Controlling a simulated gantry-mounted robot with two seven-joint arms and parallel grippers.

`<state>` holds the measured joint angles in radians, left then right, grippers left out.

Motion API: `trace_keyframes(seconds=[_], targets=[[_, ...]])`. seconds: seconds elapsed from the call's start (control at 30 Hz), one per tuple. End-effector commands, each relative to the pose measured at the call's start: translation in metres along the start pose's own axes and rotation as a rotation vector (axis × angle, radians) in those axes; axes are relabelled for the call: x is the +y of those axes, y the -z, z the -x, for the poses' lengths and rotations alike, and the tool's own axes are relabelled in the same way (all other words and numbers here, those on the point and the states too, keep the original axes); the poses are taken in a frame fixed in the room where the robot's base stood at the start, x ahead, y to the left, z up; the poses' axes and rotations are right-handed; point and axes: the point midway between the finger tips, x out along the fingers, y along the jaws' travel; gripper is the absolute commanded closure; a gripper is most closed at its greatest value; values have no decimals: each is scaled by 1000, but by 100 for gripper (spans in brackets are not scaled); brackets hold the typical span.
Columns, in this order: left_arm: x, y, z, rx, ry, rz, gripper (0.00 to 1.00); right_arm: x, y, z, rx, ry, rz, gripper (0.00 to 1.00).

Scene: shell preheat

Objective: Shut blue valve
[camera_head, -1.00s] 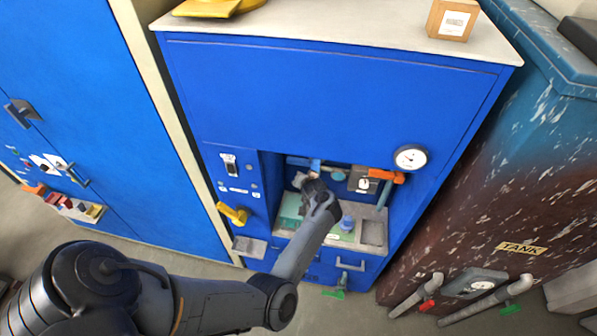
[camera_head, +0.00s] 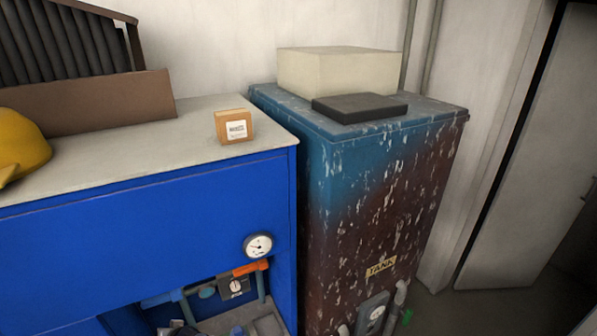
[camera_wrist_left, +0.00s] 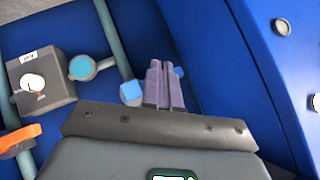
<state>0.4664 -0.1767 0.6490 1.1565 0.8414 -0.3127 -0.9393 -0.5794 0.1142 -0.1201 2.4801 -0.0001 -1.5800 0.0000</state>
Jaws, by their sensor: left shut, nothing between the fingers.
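In the left wrist view my left gripper (camera_wrist_left: 165,66) is shut and empty, its two fingers side by side. A light-blue block-shaped valve handle (camera_wrist_left: 131,92) sits on a pipe just left of the fingers. A small blue piece (camera_wrist_left: 179,72) shows at the fingers' right side, and I cannot tell whether they touch it. In the head view a blue valve part (camera_head: 160,299) shows low on the recess pipe. My left gripper is not clear in the head view. My right gripper is in neither view.
An orange handle (camera_head: 250,268), a dial box (camera_head: 235,286) and a round gauge (camera_head: 258,245) are on the blue cabinet (camera_head: 150,210). A small carton (camera_head: 233,126) and yellow helmet-like object (camera_head: 20,145) sit on top. A rusty tank (camera_head: 375,200) stands close on the right.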

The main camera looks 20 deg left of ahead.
Motion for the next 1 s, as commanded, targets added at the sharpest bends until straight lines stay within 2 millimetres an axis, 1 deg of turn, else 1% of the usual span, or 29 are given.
trace_keyframes(seconds=[0.03, 0.07, 0.1, 0.13, 0.17, 0.2, 0.3, 0.33, 0.4, 0.47, 0.57, 0.6, 0.63, 0.67, 0.7, 0.73, 0.77, 0.8, 0.87, 0.9, 1.0], targets=[[-6, -23, -8, -21, 15, -27, 100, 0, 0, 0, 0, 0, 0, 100], [-9, -38, -13, -32, 24, -48, 100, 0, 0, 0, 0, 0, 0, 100], [-16, -59, -19, -45, 39, -83, 100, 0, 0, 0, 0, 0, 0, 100], [-24, -75, -24, -50, 57, -113, 100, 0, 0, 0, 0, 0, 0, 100], [-34, -87, -27, -47, 76, -142, 100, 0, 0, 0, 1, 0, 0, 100], [-49, -100, -30, -30, 100, -180, 100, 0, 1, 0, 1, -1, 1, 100], [-75, -114, -26, 47, 117, -287, 100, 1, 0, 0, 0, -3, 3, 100], [-79, -115, -22, 73, 104, -317, 100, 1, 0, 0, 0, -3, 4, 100], [-79, -117, -8, 133, 49, -377, 100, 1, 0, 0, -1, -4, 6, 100], [-70, -119, 12, 178, -28, -421, 100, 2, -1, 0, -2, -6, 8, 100], [-40, -129, 64, 231, -213, -489, 100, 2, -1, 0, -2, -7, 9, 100], [-26, -136, 89, 237, -298, -513, 100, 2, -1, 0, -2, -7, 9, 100], [-16, -142, 110, 238, -361, -529, 100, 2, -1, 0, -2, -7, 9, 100], [-6, -148, 130, 234, -421, -543, 100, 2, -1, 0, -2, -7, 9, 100], [4, -155, 157, 224, -495, -561, 100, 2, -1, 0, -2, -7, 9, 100], [11, -161, 178, 215, -547, -572, 100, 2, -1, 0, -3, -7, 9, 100], [17, -166, 198, 202, -598, -582, 100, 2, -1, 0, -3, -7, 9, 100], [23, -172, 224, 185, -659, -595, 100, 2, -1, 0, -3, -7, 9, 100], [28, -179, 262, 156, -737, -611, 100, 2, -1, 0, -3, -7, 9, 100], [29, -182, 286, 136, -782, -617, 100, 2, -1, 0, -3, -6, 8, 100], [26, -181, 337, 86, -860, -619, 100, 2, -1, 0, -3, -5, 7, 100]])
